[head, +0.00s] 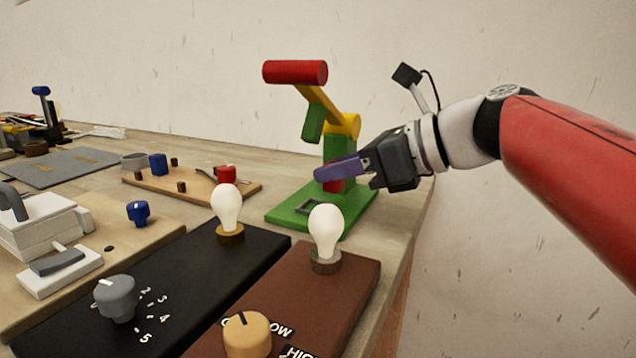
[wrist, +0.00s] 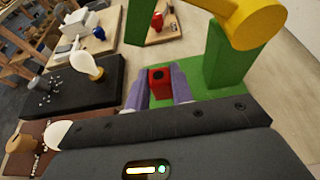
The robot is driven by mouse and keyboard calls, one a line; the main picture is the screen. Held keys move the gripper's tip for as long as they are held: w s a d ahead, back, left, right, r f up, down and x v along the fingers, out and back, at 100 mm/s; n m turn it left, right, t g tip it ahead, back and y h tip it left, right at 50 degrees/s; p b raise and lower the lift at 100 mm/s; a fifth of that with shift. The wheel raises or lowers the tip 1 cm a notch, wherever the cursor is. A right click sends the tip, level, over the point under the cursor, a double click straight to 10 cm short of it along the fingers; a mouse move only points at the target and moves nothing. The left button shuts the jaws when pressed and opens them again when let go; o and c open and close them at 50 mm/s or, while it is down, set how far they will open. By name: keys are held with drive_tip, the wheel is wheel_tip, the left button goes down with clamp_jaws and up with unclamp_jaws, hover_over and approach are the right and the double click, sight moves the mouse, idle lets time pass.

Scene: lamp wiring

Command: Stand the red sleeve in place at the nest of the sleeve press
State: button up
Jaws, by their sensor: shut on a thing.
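The sleeve press has a green base (head: 350,213), a green post, a yellow arm and a red handle (head: 295,72) raised above. Its green ram (head: 313,124) hangs up and to the left of my gripper. The nest (head: 306,208) looks like a dark grey frame on the base's near left part. My gripper (head: 328,174), with purple fingers, is shut on the red sleeve (head: 332,186) near the post. In the wrist view the red sleeve (wrist: 160,81) sits between the two fingers (wrist: 161,92), a dark hole in its top. I cannot tell whether its lower end touches the base.
Two bulbs (head: 226,207) (head: 326,232) stand on the black and brown boards in front of the press. A wooden board (head: 190,187) with a red part and a blue part lies to its left. The table's right edge runs close beside the press.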

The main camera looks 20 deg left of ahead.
sight(325, 183)
drive_tip(key=shift+w+a, duration=0.1)
drive_tip(key=shift+a, duration=1)
drive_tip(key=f, duration=0.1)
drive_tip(key=a+f, duration=0.1)
drive_tip(key=f, duration=0.1)
drive_tip(key=shift+f, duration=0.25)
drive_tip(key=shift+f+b, duration=0.2)
drive_tip(key=shift+b, duration=0.2)
drive_tip(key=o, duration=1)
drive_tip(key=shift+r, duration=0.1)
